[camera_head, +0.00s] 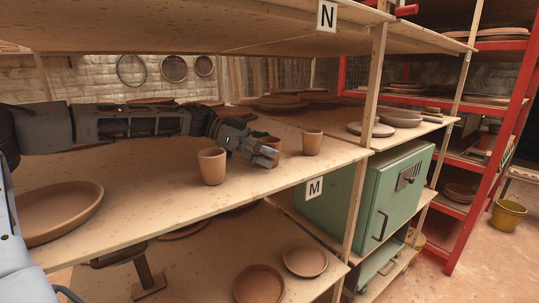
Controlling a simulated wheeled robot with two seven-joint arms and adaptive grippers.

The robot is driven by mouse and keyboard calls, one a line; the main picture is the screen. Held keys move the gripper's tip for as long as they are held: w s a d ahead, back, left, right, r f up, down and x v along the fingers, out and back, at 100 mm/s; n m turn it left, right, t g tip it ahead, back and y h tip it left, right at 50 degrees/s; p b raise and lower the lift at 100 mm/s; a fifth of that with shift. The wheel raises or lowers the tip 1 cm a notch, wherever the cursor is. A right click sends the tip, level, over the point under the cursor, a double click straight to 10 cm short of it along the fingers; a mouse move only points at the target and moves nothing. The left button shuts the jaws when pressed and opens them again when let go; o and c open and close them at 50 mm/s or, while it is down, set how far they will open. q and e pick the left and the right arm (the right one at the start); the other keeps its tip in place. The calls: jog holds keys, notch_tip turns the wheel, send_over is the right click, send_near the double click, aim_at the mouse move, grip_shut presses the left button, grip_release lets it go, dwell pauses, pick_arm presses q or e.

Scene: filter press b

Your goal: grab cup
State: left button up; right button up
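Three terracotta cups stand upright on the wooden shelf marked M. The nearest cup (212,167) is left of my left gripper's fingers. The middle cup (273,143) is partly hidden behind the fingers. The third cup (312,142) stands farther right, clear of the gripper. My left gripper (268,156) reaches in from the left, low over the shelf, with its fingertips in front of the middle cup. I cannot tell whether the fingers touch that cup or are closed on it. My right gripper is not in view.
A large clay plate (62,212) lies at the shelf's left. Stacked plates (284,103) stand behind the cups. A shelf post (361,180) and a green cabinet (372,203) are at right. Another board hangs above. Bare shelf lies in front of the gripper.

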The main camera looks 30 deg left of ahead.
pick_arm(q)
jog(key=c, duration=0.8)
jog(key=shift+o, duration=0.2)
notch_tip(320, 180, up, 10)
jog(key=b, duration=0.1)
jog(key=shift+b, duration=0.4)
